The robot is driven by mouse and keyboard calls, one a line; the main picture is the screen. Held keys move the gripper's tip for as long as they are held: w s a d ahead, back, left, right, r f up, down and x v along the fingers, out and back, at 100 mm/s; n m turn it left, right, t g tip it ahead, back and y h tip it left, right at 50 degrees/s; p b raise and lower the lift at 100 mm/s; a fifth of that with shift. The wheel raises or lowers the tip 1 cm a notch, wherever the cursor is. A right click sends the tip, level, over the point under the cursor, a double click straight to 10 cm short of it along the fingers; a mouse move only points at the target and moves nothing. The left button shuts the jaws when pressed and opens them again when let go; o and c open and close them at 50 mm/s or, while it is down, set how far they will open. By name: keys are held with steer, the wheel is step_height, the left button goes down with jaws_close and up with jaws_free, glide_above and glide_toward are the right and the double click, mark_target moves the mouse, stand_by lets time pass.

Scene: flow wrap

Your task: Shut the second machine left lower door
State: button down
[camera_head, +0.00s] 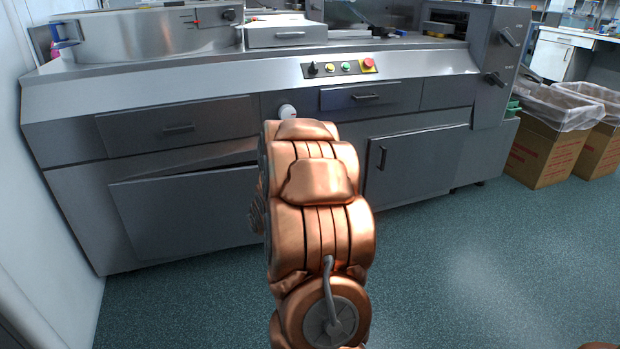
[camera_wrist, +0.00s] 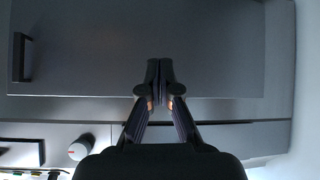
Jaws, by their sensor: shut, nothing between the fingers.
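The left lower door (camera_head: 180,212) is a wide grey panel low on the machine's left side. A dark wedge-shaped gap above its top edge widens to the right, so it looks slightly ajar. My copper arm hides its right end in the head view. In the wrist view, which is turned upside down, the grey door panel (camera_wrist: 90,65) fills the upper part, with a dark bar handle (camera_wrist: 22,57) at the left. My gripper (camera_wrist: 160,78) is shut and empty in front of this panel, away from the handle. I cannot tell whether it touches.
The machine (camera_head: 430,62) has drawers above its lower doors, a white knob (camera_head: 287,111) and a button panel (camera_head: 340,68). The right lower door (camera_head: 425,160) has a dark handle. Lined cardboard boxes (camera_head: 545,150) stand at the right, a white wall (camera_head: 40,190) at the left. Front floor is clear.

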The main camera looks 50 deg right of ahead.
steer(key=s+d+f+m+t+h, duration=0.1)
steer(key=s+d+m+t+h, duration=0.2)
steer(key=d, duration=0.8)
steer(key=s+d+m+t+h, duration=0.15)
steer(key=s+d+h, duration=0.3)
steer(key=d, duration=0.75)
steer(key=b+x, duration=0.5)
steer(key=x, duration=0.8)
steer(key=shift+w+n+b, duration=0.3)
steer(key=shift+w+n, duration=0.15)
steer(key=shift+t, duration=0.25)
